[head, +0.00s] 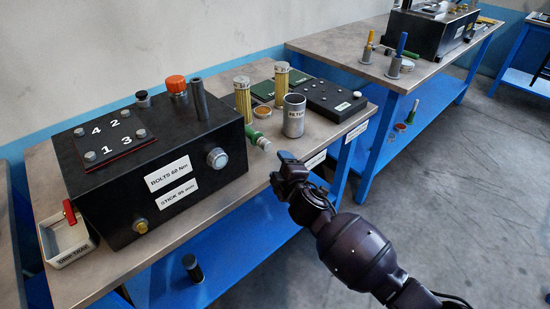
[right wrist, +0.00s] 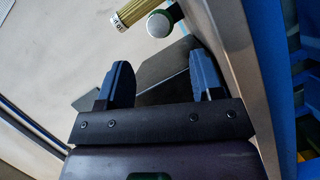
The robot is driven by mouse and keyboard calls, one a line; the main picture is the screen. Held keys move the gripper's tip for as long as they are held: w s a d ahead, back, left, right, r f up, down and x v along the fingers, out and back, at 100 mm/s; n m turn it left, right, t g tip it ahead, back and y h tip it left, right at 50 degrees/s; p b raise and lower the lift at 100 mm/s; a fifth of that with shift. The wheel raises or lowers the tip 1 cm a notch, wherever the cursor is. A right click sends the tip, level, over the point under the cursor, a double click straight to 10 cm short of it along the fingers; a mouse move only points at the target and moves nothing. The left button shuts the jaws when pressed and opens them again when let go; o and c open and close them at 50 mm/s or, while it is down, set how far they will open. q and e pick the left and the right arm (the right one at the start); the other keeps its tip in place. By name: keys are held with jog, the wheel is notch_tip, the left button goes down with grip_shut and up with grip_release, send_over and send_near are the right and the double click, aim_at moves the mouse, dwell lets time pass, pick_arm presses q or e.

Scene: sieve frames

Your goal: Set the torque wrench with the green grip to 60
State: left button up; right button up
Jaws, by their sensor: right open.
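A green grip with a pale end (head: 254,135) lies on the near bench, against the right side of the black box; it looks like the torque wrench, but the box hides the rest and no scale is readable. My right gripper (head: 288,166) is open and empty by the bench's front edge, to the right of and nearer than the green grip, apart from it. In the right wrist view its two fingers (right wrist: 162,84) stand apart with nothing held between them. The black box (head: 150,165) has a label (head: 172,174) reading "BOLTS 60 Nm". My left gripper is not in view.
A grey metal cup (head: 293,116), yellow cylinders (head: 281,82) and a flat black case (head: 335,100) stand behind the gripper. A second bench (head: 350,42) has more tools. The floor at right is clear.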

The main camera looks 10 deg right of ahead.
jog(key=w+d+f+b, duration=0.2)
jog(key=d+f+b, duration=0.2)
jog(key=f, duration=0.2)
jog(key=m+g+y+b, duration=0.1)
jog(key=m+y+b, duration=0.2)
jog(key=m+y, duration=0.45)
send_near(268, 146)
jog(key=shift+m+h, duration=0.25)
jog(key=shift+h, duration=0.2)
jog(key=b+x, duration=0.1)
jog(key=x, duration=0.8)
jog(key=shift+a+b, duration=0.25)
jog(key=shift+b, duration=0.15)
jog(key=shift+w+a+r, duration=0.1)
jog(key=shift+w+a, duration=0.2)
jog(key=shift+w, duration=0.2)
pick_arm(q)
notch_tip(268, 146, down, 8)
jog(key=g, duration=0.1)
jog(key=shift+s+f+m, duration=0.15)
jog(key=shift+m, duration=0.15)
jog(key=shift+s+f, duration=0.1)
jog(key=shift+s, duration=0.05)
